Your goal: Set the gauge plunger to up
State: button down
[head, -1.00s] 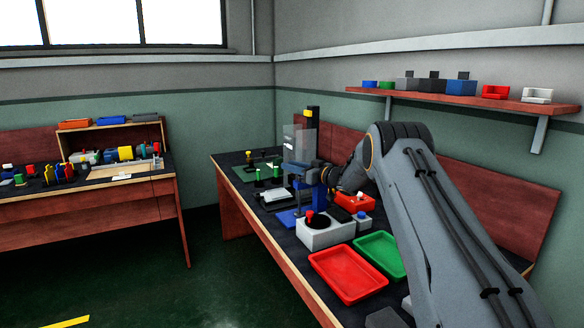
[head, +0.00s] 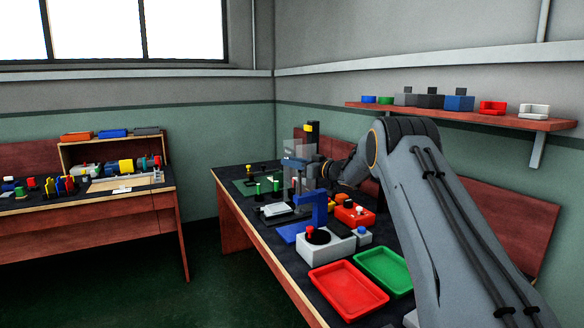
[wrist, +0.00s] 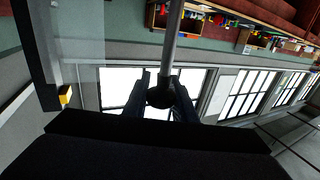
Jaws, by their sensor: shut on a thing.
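In the wrist view a grey rod, which I take for the gauge plunger (wrist: 174,45), runs down from the top edge to a dark round knob (wrist: 160,95). The two dark fingers of my gripper (wrist: 161,99) are on either side of the knob and shut on it. In the head view my gripper (head: 312,169) is at the clear panel (head: 296,153) and the dark column (head: 312,133) with a yellow part, behind the blue stand (head: 320,208). The plunger cannot be made out there, and its height setting is unclear.
On the bench, a grey box with a red knob (head: 341,249), a red tray (head: 345,290) and a green tray (head: 384,271) stand in front. A shelf (head: 530,120) with small boxes is on the wall.

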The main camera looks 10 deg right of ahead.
jog(key=c, duration=1.5)
grip_release()
jog(key=shift+o, duration=0.2)
jog(key=v, duration=0.7)
jog(key=shift+s+d+b, duration=0.25)
jog(key=shift+s+b, duration=0.05)
jog(key=shift+b, duration=0.1)
